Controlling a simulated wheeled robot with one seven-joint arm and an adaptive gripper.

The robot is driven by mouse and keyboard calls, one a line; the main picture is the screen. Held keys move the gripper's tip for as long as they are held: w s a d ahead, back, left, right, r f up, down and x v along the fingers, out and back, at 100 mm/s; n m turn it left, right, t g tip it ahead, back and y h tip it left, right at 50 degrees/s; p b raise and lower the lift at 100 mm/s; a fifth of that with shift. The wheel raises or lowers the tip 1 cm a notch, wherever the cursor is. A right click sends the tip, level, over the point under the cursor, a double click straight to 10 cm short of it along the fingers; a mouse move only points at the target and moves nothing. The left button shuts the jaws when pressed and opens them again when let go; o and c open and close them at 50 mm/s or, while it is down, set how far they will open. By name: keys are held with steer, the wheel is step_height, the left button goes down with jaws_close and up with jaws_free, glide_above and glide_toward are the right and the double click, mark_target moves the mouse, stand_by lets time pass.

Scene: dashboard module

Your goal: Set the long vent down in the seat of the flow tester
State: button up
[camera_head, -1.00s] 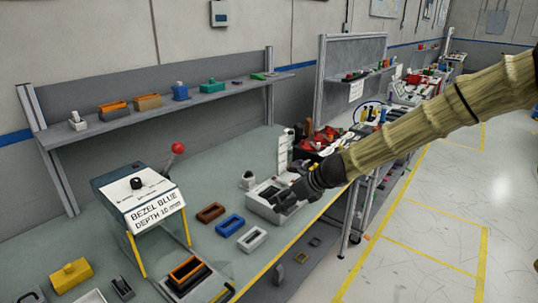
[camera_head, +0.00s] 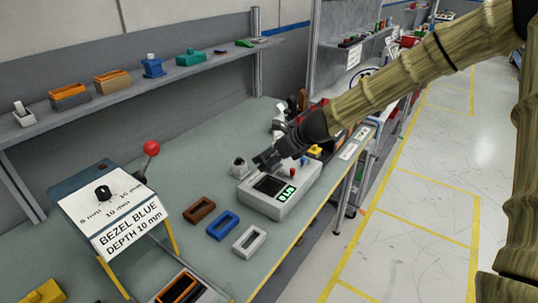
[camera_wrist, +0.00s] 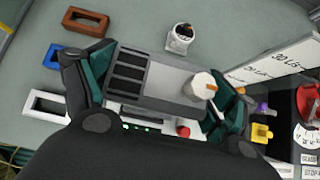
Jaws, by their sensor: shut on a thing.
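In the head view my gripper (camera_head: 268,158) is over the back part of the flow tester (camera_head: 299,192), a pale box with a dark recess and a green display. The vent is not clearly seen there. In the wrist view the tester's green lights and red button show just below the vent; the gap between them cannot be told.
Brown (camera_head: 199,210), blue (camera_head: 222,226) and white (camera_head: 249,240) bezel frames lie left of the tester. A small white pot (camera_head: 239,167) stands close behind it. A bezel station (camera_head: 112,215) with a red-knobbed lever is further left. Cluttered benches lie beyond.

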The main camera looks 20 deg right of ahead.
mark_target(270, 169)
steer(key=shift+w+f, duration=0.1)
steer(key=shift+w, duration=0.05)
steer(key=shift+s+f+b, duration=0.3)
steer(key=shift+f+b, duration=0.15)
steer(key=shift+b, duration=0.05)
steer(key=shift+w+f+b, duration=0.2)
steer(key=shift+f+b, duration=0.55)
steer(key=shift+f, duration=0.3)
steer(key=shift+s+f+b, duration=0.1)
steer(key=shift+f+b, duration=0.95)
steer(key=shift+f, duration=0.25)
steer(key=shift+f+b, duration=0.55)
steer(key=shift+f, duration=0.55)
stand_by(0.6)
steer(key=o, duration=1)
steer(key=shift+c, duration=0.2)
